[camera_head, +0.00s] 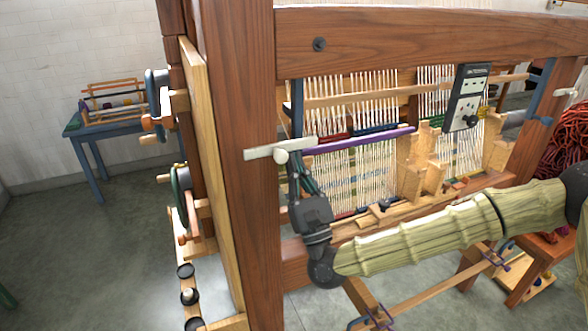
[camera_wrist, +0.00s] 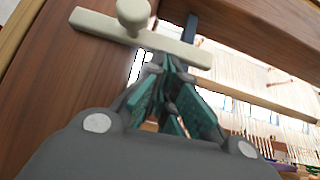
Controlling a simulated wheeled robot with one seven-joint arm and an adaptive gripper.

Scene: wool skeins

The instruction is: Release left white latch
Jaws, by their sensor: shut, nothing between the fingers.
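The left white latch (camera_head: 281,151) is a pale bar with a round knob, mounted on the thick brown wooden post of the loom. It reaches from the post out past its right edge. In the wrist view the latch (camera_wrist: 135,37) crosses the upper left, slanting down to the right, its knob near the middle. My gripper (camera_head: 296,160) is just below the right part of the bar, fingers pointing up. In the wrist view my gripper's green-padded fingers (camera_wrist: 168,68) are together and empty, close under the bar. I cannot tell whether they touch it.
A second white latch (camera_head: 566,92) is at the far right. Behind the post hang white warp threads (camera_head: 360,100) and a purple rod (camera_head: 370,139). A grey control box (camera_head: 466,97) hangs from the top beam (camera_head: 430,38). A blue table (camera_head: 105,128) stands at the left.

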